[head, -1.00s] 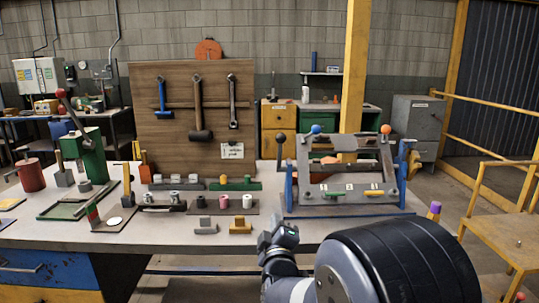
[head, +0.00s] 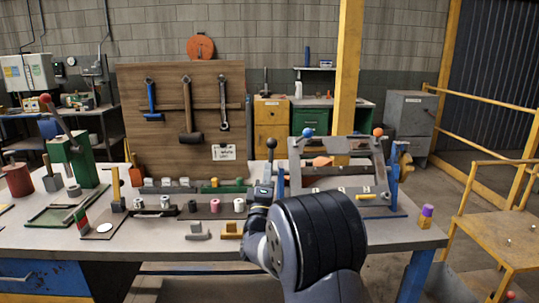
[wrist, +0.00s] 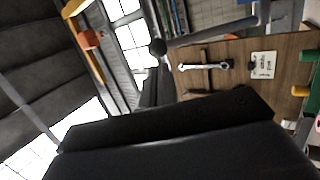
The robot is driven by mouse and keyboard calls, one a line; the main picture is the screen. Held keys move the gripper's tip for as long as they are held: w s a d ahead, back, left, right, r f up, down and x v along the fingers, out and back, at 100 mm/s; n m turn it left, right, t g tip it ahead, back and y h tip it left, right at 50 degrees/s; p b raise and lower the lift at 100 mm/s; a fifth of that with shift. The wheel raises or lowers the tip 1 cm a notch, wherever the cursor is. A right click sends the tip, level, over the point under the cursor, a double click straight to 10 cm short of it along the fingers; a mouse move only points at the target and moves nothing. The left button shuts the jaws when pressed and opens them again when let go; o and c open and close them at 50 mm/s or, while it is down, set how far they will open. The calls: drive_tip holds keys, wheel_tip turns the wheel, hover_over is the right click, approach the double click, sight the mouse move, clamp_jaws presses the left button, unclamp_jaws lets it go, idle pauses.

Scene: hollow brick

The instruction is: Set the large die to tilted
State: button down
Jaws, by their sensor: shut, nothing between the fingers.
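I cannot tell for sure which part is the large die. A grey metal fixture (head: 348,172) with a sloping frame stands at the right end of the bench. It carries levers with a black knob (head: 271,143), a blue knob (head: 307,132) and an orange knob (head: 378,132). My gripper (head: 262,190) is in front of the fixture's left side, below the black knob; my arm hides part of the fixture's base. In the wrist view my gripper (wrist: 168,132) fills the lower part as dark shapes, shut and empty. The black knob (wrist: 157,46) shows just beyond it, apart from it.
A wooden tool board (head: 165,165) stands behind the bench (head: 50,237). A green lever press (head: 75,155) is at the left. A purple-topped piece (head: 426,215) stands at the right edge.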

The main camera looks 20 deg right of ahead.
sight(270, 148)
drive_tip(key=shift+p+x, duration=0.45)
drive_tip(key=shift+x, duration=2.3)
drive_tip(key=shift+w+d+r, duration=0.15)
drive_tip(key=shift+w+r, duration=0.4)
drive_tip(key=shift+r, duration=0.05)
drive_tip(key=shift+b, duration=0.3)
